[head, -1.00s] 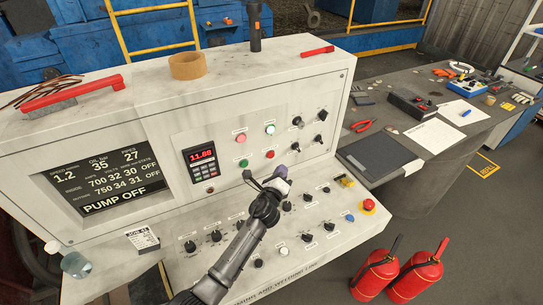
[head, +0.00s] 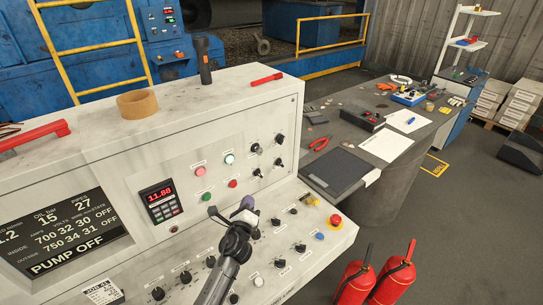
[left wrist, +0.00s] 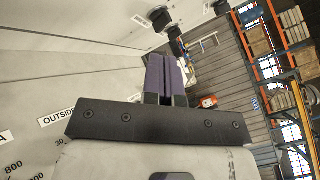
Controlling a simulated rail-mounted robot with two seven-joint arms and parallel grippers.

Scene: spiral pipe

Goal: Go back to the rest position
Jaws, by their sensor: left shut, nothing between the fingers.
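My left gripper (head: 243,207) is in front of the control console (head: 215,120), above its sloping lower panel with several black knobs. In the left wrist view its purple fingers (left wrist: 167,75) are pressed together with nothing between them. The left arm rises from the bottom of the head view. It hides part of the lower panel; whether the fingertips touch the panel cannot be told. The right gripper is not seen in either view.
A tape roll (head: 138,104), a flashlight (head: 205,60) and a red-handled tool (head: 30,140) rest on the console top. A red emergency button (head: 335,220) is at the panel's right end. A dark workbench (head: 345,135) and red extinguishers (head: 372,280) stand to the right.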

